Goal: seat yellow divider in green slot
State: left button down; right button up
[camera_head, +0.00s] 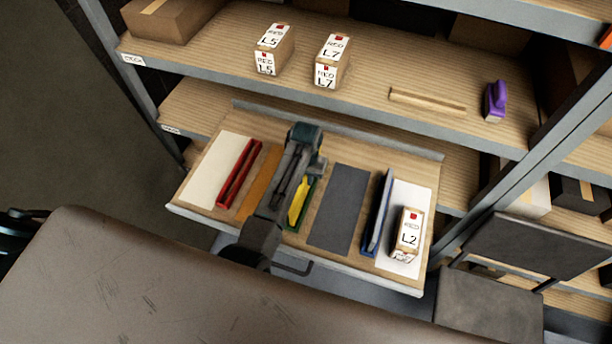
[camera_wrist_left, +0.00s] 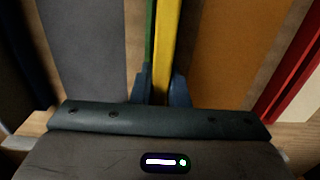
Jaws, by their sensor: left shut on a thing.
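The yellow divider (camera_head: 298,200) stands on edge on the pull-out shelf, partly hidden by my left arm in the head view. It also shows in the left wrist view (camera_wrist_left: 164,45). In the left wrist view a green strip (camera_wrist_left: 150,40) runs close along the divider's left side. My left gripper (camera_wrist_left: 160,92) is shut on the yellow divider, with a blue finger on each side. Whether the divider's lower edge is inside the slot cannot be told. My right gripper is not in view.
An orange panel (camera_head: 259,187) and a red slot (camera_head: 238,175) lie left of the arm. A dark grey panel (camera_head: 341,205), a blue divider (camera_head: 378,215) and box L2 (camera_head: 408,235) are to the right. A shelf with boxes L5 (camera_head: 273,50) and L7 (camera_head: 331,60) overhangs behind.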

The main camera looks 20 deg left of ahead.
pick_arm(q)
jog(key=shift+f+b, duration=0.45)
jog(key=shift+f, duration=0.6)
jog(key=c, duration=1.3)
grip_release()
notch_tip(320, 180, up, 11)
jog(key=shift+f+b, duration=0.1)
jog(key=shift+b, duration=1.1)
